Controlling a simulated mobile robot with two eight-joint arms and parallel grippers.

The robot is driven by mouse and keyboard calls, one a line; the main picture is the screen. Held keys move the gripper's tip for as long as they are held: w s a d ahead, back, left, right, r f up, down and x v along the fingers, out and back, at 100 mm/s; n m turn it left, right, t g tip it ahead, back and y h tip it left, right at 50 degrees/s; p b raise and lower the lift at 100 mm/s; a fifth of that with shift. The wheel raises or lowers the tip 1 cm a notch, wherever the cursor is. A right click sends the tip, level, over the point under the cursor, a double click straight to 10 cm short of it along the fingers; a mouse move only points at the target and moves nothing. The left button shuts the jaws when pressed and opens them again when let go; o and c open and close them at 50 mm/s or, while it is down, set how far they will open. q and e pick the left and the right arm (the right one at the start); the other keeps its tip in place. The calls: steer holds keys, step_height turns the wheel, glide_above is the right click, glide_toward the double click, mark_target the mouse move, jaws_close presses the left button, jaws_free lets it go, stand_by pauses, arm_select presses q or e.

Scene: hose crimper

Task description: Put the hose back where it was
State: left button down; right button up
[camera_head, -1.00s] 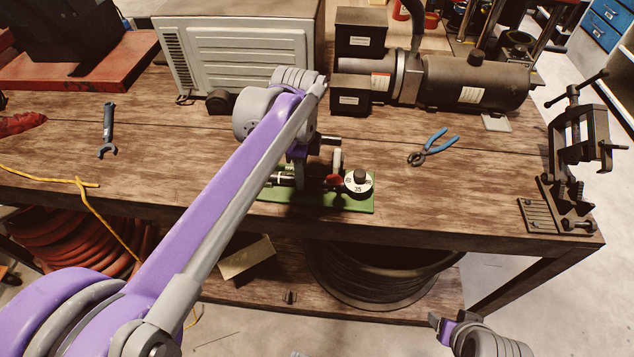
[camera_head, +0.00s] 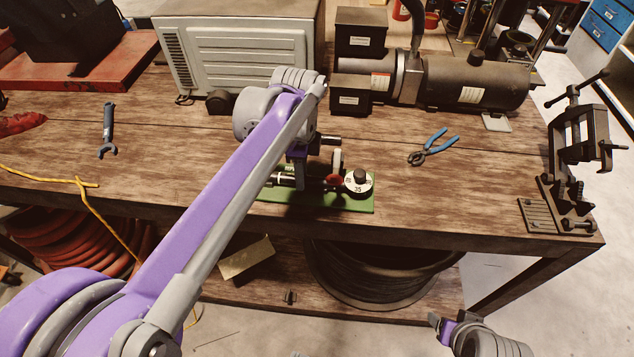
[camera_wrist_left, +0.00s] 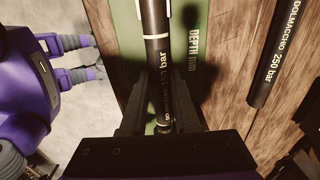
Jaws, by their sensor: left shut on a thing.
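In the left wrist view this hose runs between the two fingers over a green base plate (camera_wrist_left: 128,20) marked "DEPTH mm". In the head view the green-based crimper (camera_head: 340,203), with a white dial (camera_head: 358,184) reading 35 and a red part, sits at the table's front edge. My left arm hides most of the gripper and hose there. I cannot tell whether the hose rests on the base. My right gripper (camera_head: 440,323) is low at the bottom, away from the table.
Another black hose (camera_wrist_left: 274,55) lies on the wood right of the green plate in the wrist view. Blue-handled pliers (camera_head: 433,149), a blue wrench (camera_head: 108,130) and a vise-like clamp (camera_head: 580,140) lie around. A motor (camera_head: 475,82) and a grey box (camera_head: 245,55) stand behind.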

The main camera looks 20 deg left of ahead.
mark_target(280, 175)
arm_select(q)
steer(key=shift+a, duration=0.15)
steer(key=shift+s+a, duration=0.2)
steer(key=shift+a, duration=0.55)
steer(key=shift+s+a, duration=0.15)
steer(key=shift+a, duration=0.6)
steer(key=shift+s+a, duration=0.2)
steer(key=shift+a, duration=0.55)
arm_select(e)
steer(key=shift+r, duration=0.2)
arm_select(q)
steer(key=shift+r+p, duration=2.45)
steer(key=shift+r, duration=1.1)
arm_select(e)
step_height(280, 175, up, 6)
steer(key=w, duration=0.2)
steer(key=shift+f, duration=0.15)
arm_select(q)
steer(key=shift+w+d, duration=0.1)
steer(key=shift+w, duration=0.1)
arm_select(e)
steer(key=shift+s+a, duration=0.1)
steer(key=shift+s, duration=0.1)
